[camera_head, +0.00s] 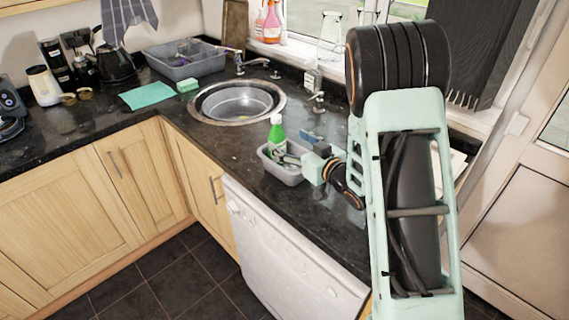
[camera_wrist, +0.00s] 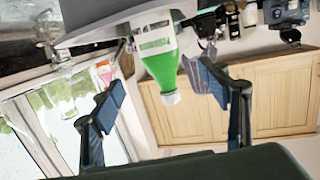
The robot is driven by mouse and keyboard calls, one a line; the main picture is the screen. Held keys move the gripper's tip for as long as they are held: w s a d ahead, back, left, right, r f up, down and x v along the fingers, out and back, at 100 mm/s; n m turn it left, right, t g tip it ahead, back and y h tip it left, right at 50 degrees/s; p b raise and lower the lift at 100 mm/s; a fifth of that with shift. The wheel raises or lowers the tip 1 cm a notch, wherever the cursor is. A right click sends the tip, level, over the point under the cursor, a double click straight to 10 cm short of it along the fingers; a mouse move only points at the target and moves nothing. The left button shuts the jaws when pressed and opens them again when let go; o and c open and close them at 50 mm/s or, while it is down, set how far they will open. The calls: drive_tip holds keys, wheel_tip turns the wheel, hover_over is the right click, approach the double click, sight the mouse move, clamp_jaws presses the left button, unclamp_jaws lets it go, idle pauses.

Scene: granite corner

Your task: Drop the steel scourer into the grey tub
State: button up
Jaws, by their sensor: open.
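A small grey tub (camera_head: 281,175) stands on the black worktop in front of the sink, with a green bottle (camera_head: 277,133) upright in it. My gripper (camera_head: 310,150) is at the tub's right side, over or close to its rim; the exact gap is unclear. In the wrist view my gripper (camera_wrist: 162,82) has its two blue-padded fingers wide apart. The green bottle with its white cap (camera_wrist: 160,60) shows between them, in front of the pale grey tub (camera_wrist: 95,28). I cannot make out the steel scourer in either view; nothing is visibly held.
A round sink (camera_head: 238,101) lies behind the tub. A larger grey basin (camera_head: 185,62) stands in the back corner, near a green sponge (camera_head: 187,85) and a teal cloth (camera_head: 146,95). The front worktop is clear.

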drive_tip(key=v, duration=1.1)
